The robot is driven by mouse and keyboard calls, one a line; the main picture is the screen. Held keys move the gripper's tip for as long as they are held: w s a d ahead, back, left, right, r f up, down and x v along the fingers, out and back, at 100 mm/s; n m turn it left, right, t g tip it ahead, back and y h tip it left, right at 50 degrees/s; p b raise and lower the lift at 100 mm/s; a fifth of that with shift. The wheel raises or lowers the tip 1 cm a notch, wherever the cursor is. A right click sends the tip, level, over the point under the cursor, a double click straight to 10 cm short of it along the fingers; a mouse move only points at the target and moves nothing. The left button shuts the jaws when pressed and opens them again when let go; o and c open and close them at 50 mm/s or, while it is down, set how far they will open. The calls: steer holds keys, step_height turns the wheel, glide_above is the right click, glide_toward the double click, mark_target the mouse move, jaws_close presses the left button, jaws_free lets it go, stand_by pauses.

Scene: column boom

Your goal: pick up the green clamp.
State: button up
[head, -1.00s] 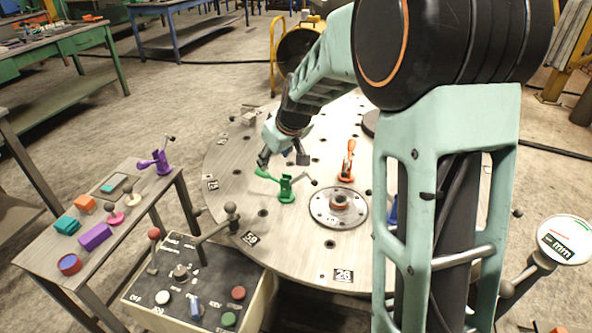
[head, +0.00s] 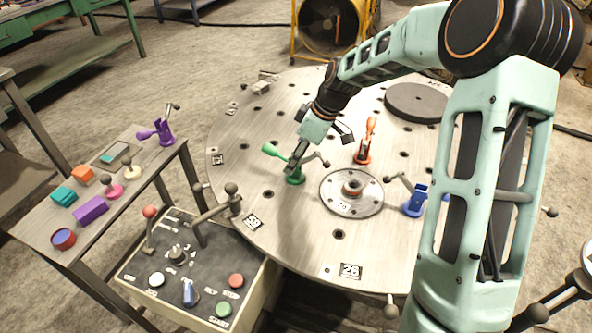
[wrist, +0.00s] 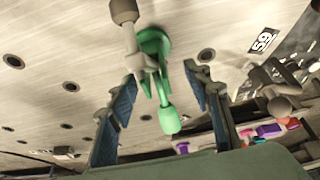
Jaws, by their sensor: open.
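The green clamp (head: 294,172) stands on the round metal table, left of the hub, with its green handle tip pointing left. In the wrist view the green clamp (wrist: 155,62) lies ahead between the two blue-padded fingers, its green tip reaching back toward the palm. My gripper (head: 297,158) is right at the clamp in the head view, coming from above and behind it. My gripper (wrist: 160,98) is open in the wrist view, with a finger on each side of the clamp. I cannot tell whether a finger touches it.
An orange clamp (head: 366,142) and a blue clamp (head: 415,200) stand near the flanged hub (head: 351,192). A dark disc (head: 416,102) lies at the back. A control box (head: 185,270) stands at the front left. A side table holds a purple clamp (head: 160,130) and several small blocks.

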mark_target(298, 177)
steer(key=x, duration=0.5)
steer(key=shift+w+a+f+b, duration=0.15)
steer(key=shift+w+f+b, duration=0.1)
steer(key=shift+w+b, duration=0.1)
steer(key=shift+c, duration=0.5)
jaws_close()
